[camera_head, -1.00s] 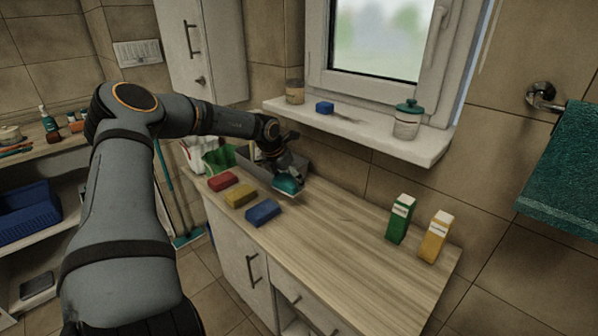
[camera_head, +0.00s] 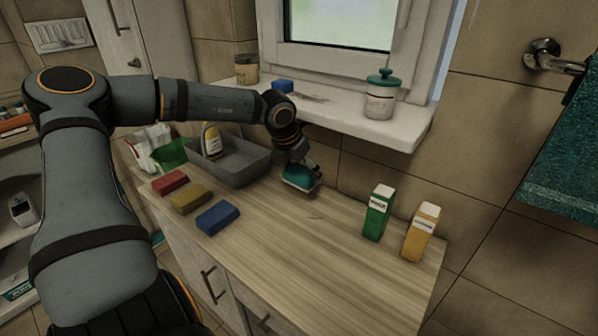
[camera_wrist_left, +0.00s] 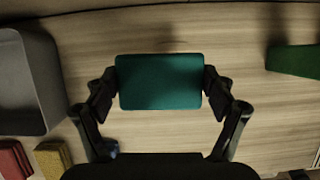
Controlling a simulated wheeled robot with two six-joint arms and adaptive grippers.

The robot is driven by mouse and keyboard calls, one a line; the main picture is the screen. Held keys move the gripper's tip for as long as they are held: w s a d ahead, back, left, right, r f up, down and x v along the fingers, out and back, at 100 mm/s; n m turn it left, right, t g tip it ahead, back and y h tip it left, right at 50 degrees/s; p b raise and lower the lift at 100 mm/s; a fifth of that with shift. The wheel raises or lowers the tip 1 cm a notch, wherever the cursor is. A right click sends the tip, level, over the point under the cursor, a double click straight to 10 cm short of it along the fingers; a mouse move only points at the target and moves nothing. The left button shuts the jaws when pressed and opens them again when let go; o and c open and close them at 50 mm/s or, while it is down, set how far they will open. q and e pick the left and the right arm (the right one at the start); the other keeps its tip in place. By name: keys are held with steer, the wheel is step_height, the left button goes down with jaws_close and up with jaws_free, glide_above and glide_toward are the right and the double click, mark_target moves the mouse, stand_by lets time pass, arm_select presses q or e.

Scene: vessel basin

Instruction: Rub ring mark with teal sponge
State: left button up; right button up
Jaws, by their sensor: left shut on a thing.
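My left gripper (camera_head: 301,168) is shut on the teal sponge (camera_head: 299,180), over the far part of the wooden counter, right of the grey basin. In the left wrist view the teal sponge (camera_wrist_left: 160,82) sits level between both fingers, one at each short end. A shadow lies beside it on the wood; I cannot tell whether the sponge touches the counter. No clear ring mark shows; a small faint dark mark (camera_head: 318,216) is on the counter in front of the sponge. My right gripper is not in view.
The grey basin (camera_head: 240,172) holds a yellow-labelled bottle (camera_head: 212,140). Red (camera_head: 171,182), yellow (camera_head: 190,199) and blue (camera_head: 218,218) sponges lie along the counter's left edge. Green (camera_head: 377,212) and yellow (camera_head: 421,231) cartons stand at right. The windowsill overhangs behind. The middle counter is clear.

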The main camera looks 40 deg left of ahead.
arm_select(q)
steer(key=shift+s+d+f+b, duration=0.15)
steer(key=shift+f+b, duration=0.25)
steer(key=shift+f, duration=0.25)
steer(key=b, duration=0.1)
glide_above(305, 200)
steer(key=s, duration=0.2)
steer(key=shift+w+f, duration=0.2)
steer(key=shift+f, duration=2.05)
steer(key=shift+f+b, duration=0.95)
steer(key=shift+b, duration=0.4)
